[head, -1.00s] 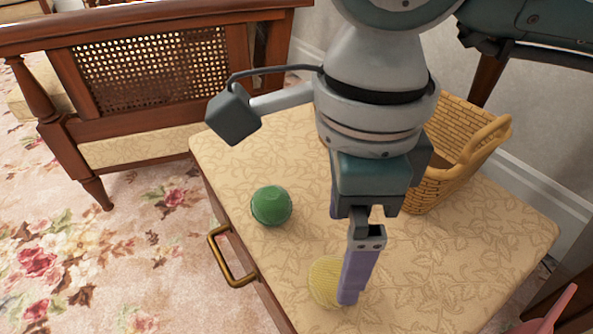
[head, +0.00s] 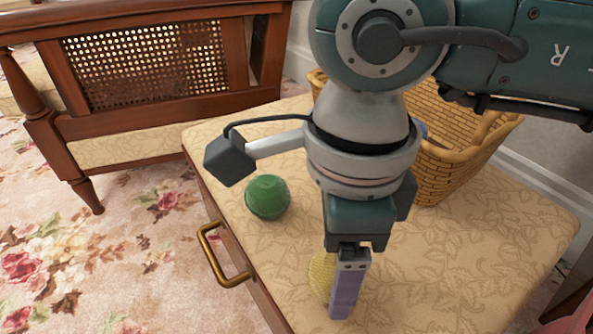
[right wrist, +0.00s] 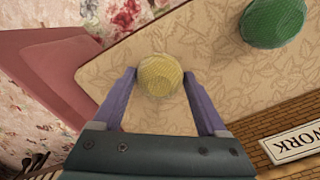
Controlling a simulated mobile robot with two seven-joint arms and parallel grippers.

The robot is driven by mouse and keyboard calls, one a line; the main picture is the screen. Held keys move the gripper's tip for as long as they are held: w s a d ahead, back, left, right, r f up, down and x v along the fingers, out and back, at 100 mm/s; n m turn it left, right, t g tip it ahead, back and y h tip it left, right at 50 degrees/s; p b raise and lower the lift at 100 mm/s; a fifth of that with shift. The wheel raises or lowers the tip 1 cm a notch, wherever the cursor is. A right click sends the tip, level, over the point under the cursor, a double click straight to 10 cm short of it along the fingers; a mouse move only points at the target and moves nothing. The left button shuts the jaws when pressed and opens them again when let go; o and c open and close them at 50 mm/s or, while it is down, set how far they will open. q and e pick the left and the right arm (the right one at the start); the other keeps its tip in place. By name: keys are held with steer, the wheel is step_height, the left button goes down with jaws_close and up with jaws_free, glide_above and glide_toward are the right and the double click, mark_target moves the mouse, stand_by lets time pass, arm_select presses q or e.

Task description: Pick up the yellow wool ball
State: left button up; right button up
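The yellow wool ball (head: 322,276) sits on the patterned cushioned top, partly hidden behind my right gripper (head: 343,312) in the head view. In the right wrist view the yellow wool ball (right wrist: 159,75) lies between the tips of the two purple fingers of my right gripper (right wrist: 160,80), with gaps beside it. The right gripper is open and points down at the ball. The left gripper is not in view.
A green ball (head: 267,197) lies on the cushioned top (head: 450,270), left of my right arm. A wicker basket (head: 465,150) stands at the back right. A brass handle (head: 222,256) is on the front side. A wooden chair (head: 150,100) stands behind left.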

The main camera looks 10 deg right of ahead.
steer(key=c, duration=0.9)
steer(key=shift+c, duration=0.2)
